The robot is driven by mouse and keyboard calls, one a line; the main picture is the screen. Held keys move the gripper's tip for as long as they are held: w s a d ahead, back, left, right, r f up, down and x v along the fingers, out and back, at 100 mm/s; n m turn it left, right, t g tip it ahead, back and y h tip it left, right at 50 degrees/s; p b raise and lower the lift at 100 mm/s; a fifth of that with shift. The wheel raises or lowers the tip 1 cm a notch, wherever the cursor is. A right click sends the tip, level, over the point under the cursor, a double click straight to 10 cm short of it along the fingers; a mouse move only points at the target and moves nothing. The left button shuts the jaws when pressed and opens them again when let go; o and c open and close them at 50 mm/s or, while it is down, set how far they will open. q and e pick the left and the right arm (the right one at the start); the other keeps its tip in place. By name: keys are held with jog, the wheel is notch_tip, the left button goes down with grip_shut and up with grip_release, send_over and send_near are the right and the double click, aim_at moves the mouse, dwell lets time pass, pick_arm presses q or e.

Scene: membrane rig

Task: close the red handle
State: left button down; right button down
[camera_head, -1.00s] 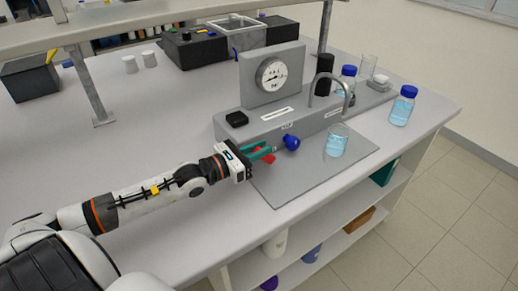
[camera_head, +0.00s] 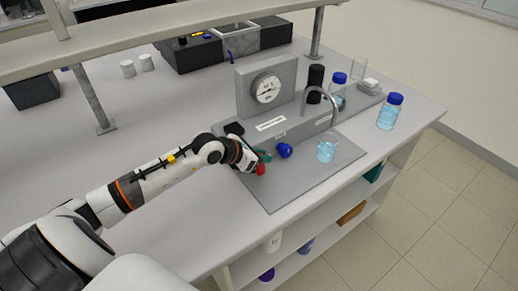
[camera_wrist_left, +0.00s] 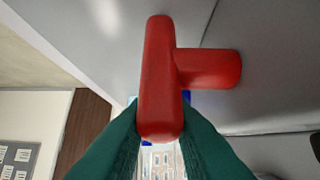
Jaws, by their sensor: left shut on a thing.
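The red handle (camera_head: 261,170) is at the front of the grey rig (camera_head: 290,125), to the left of a blue knob (camera_head: 284,150). In the left wrist view the red handle (camera_wrist_left: 160,75) is T-shaped, with a long bar and a short stem to the right. My left gripper (camera_head: 263,158) has teal fingers and is shut on the handle. In the left wrist view the fingers (camera_wrist_left: 162,120) lie on both sides of the bar's lower end. The wrist partly hides the handle's mounting in the head view. My right gripper is out of view.
A pressure gauge (camera_head: 267,88) stands on the rig. A beaker of blue liquid (camera_head: 327,148) stands under the curved spout (camera_head: 322,92). A blue-capped bottle (camera_head: 389,112) is at the right. A shelf rail (camera_head: 190,27) crosses above the bench. The bench left of the rig is mostly clear.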

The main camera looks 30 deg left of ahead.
pick_arm(q)
jog(key=shift+w+g+y+p, duration=0.2)
jog(key=shift+g+y+p, duration=0.1)
jog(key=shift+g, duration=0.2)
jog(key=c, duration=1.3)
grip_release()
jog(key=shift+d, duration=0.1)
jog(key=shift+b+v, duration=1.35)
jog(key=shift+v, duration=4.6)
jog(key=shift+w+r, duration=0.1)
